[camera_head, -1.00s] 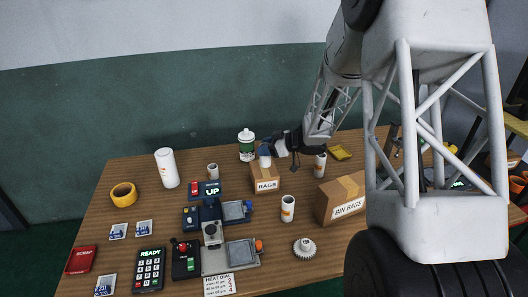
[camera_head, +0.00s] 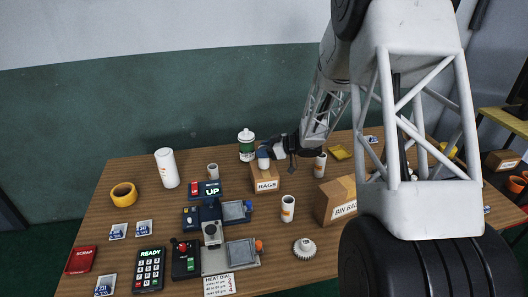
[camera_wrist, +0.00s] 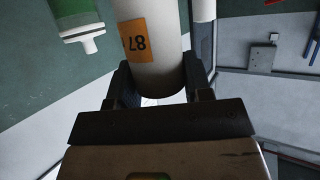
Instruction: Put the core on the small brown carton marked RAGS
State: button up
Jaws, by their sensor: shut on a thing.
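My gripper (camera_head: 268,153) is shut on a white core (camera_head: 263,163). In the wrist view the core (camera_wrist: 150,45) sits between both fingers (camera_wrist: 160,82) and bears an orange label reading 87. In the head view the core is upright over the top of the small brown carton marked RAGS (camera_head: 266,186). I cannot tell whether its lower end touches the carton top.
A green and white bottle (camera_head: 246,151) stands just behind the carton. Other white cores stand at the left (camera_head: 213,170), front right (camera_head: 287,209) and right (camera_head: 320,166). The BIN BAGS carton (camera_head: 334,204) is at the right, partly behind my arm.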

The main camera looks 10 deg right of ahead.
jog(key=shift+f, duration=0.4)
jog(key=shift+f, duration=0.1)
jog(key=o, duration=0.9)
jog(key=shift+v, duration=6.05)
